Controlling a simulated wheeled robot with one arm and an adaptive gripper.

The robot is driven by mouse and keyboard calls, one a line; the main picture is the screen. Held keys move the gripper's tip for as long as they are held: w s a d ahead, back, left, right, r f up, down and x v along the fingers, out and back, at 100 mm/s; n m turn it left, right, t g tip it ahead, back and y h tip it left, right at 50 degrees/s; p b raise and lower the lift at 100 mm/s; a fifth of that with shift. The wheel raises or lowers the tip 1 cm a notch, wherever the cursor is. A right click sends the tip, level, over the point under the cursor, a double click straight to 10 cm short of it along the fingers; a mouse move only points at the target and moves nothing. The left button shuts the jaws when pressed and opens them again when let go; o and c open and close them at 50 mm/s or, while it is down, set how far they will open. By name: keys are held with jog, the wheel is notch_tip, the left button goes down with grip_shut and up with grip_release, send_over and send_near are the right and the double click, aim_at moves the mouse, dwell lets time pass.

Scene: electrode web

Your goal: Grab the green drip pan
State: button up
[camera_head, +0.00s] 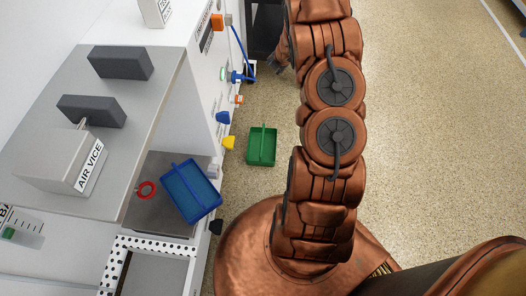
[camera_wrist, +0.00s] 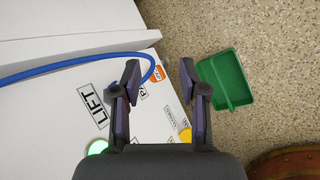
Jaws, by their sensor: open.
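The green drip pan (camera_head: 262,146) is a shallow tray with a bar across its middle. It lies on the speckled floor beside the white machine in the head view. It also shows in the wrist view (camera_wrist: 228,80), right of the fingers. My gripper (camera_wrist: 158,72) is open and empty, with the blue hose and the machine's labelled panel behind its fingers. The pan is apart from the right finger. In the head view, my gripper (camera_head: 276,62) is at the top, beyond the pan and partly hidden by my arm.
The white machine (camera_head: 205,95) stands left of the pan, with coloured knobs and a blue hose (camera_head: 240,52) on its side. A blue tray (camera_head: 190,191) sits in a recess of the machine. A grey block marked AIR VICE (camera_head: 45,160) is on its top. The floor (camera_head: 430,130) to the right is clear.

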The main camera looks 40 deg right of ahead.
jog(key=s+a+f+n+y+b, duration=0.1)
jog(key=s+f+n+y+b, duration=0.1)
jog(key=f, duration=0.6)
jog(key=s+a+f+n+y+b, duration=0.1)
jog(key=a+f+b, duration=0.1)
jog(key=f, duration=0.6)
jog(key=n+g+y+b, duration=0.2)
jog(key=n+y+b, duration=0.2)
send_near(262, 140)
notch_tip(262, 140, down, 3)
jog(key=w, duration=0.2)
jog(key=shift+s+a+b+x, duration=0.15)
jog(key=shift+b+x, duration=0.5)
jog(key=shift+x, duration=0.6)
jog(key=shift+s+a+b+x, duration=0.15)
jog(key=shift+b+x, duration=0.5)
jog(key=shift+x, duration=0.6)
jog(key=shift+s+a+b+x, duration=0.15)
jog(key=shift+b+x, duration=0.5)
jog(key=shift+x, duration=0.6)
jog(key=shift+r, duration=0.1)
grip_shut()
